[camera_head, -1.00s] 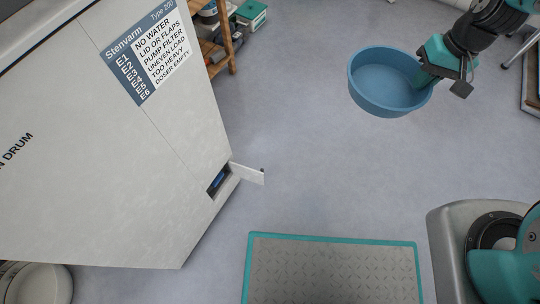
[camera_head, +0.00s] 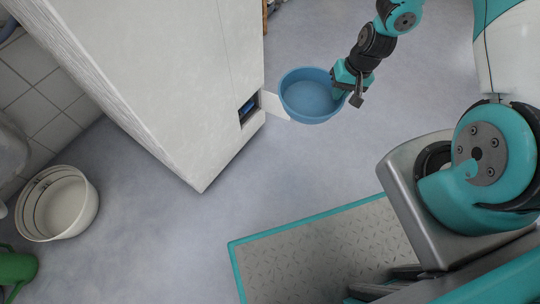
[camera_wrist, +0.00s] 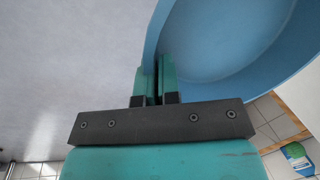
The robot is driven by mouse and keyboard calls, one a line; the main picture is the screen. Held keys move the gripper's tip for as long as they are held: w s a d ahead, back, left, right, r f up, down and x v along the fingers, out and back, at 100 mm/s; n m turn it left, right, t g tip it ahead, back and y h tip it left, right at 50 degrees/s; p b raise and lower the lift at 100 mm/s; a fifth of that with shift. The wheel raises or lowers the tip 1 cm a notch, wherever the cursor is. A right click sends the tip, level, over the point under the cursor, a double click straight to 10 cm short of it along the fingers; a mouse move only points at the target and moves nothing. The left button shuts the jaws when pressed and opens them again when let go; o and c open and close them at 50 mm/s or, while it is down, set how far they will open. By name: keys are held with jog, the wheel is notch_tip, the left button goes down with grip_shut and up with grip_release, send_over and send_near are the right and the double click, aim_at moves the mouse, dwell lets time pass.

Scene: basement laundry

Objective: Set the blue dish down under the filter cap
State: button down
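The blue dish (camera_head: 309,98) is a round, empty basin, seen in the head view just right of the white machine's open flap (camera_head: 272,105). My gripper (camera_head: 345,88) is shut on the dish's right rim. In the wrist view, the two teal fingers of my gripper (camera_wrist: 157,75) pinch the wall of the dish (camera_wrist: 225,40). A dark recess with a blue part, seemingly the filter cap (camera_head: 248,109), is low in the machine's side, behind the flap. The dish's near-left rim overlaps the flap's end in the picture. I cannot tell its exact height above the floor.
The white machine (camera_head: 165,75) fills the upper left. A white tub (camera_head: 58,203) and a green can (camera_head: 15,268) stand at the far left. The grey floor (camera_head: 190,235) in front of the machine is clear. A green and blue container (camera_wrist: 298,158) shows in the wrist view.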

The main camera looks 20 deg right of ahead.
jog(key=s+f+m+b, duration=0.25)
jog(key=s+f, duration=0.25)
jog(key=f, duration=0.4)
jog(key=s+f+m+b, duration=0.1)
jog(key=s+f+b, duration=0.25)
jog(key=f, duration=0.55)
jog(key=s+f+m+b, duration=0.2)
jog(key=s+f, duration=0.4)
jog(key=f, duration=0.3)
jog(key=b, duration=0.8)
send_over(289, 157)
jog(key=shift+s+d+f+t+h+b, duration=0.2)
jog(key=shift+f+b, duration=0.2)
jog(key=shift+f, duration=0.2)
jog(key=shift+s+d+f+t+h+b, duration=0.1)
jog(key=shift+s+d+f+t+b, duration=0.1)
jog(key=shift+f+b, duration=0.25)
jog(key=b+x, duration=0.2)
jog(key=x, duration=0.1)
jog(key=b+x, duration=0.2)
jog(key=shift+s+d+f, duration=0.25)
jog(key=shift+s+d, duration=0.05)
jog(key=shift+d, duration=0.05)
jog(key=shift+w+a+b, duration=0.1)
jog(key=shift+w+b, duration=0.05)
jog(key=shift+b, duration=0.25)
jog(key=shift+r, duration=0.15)
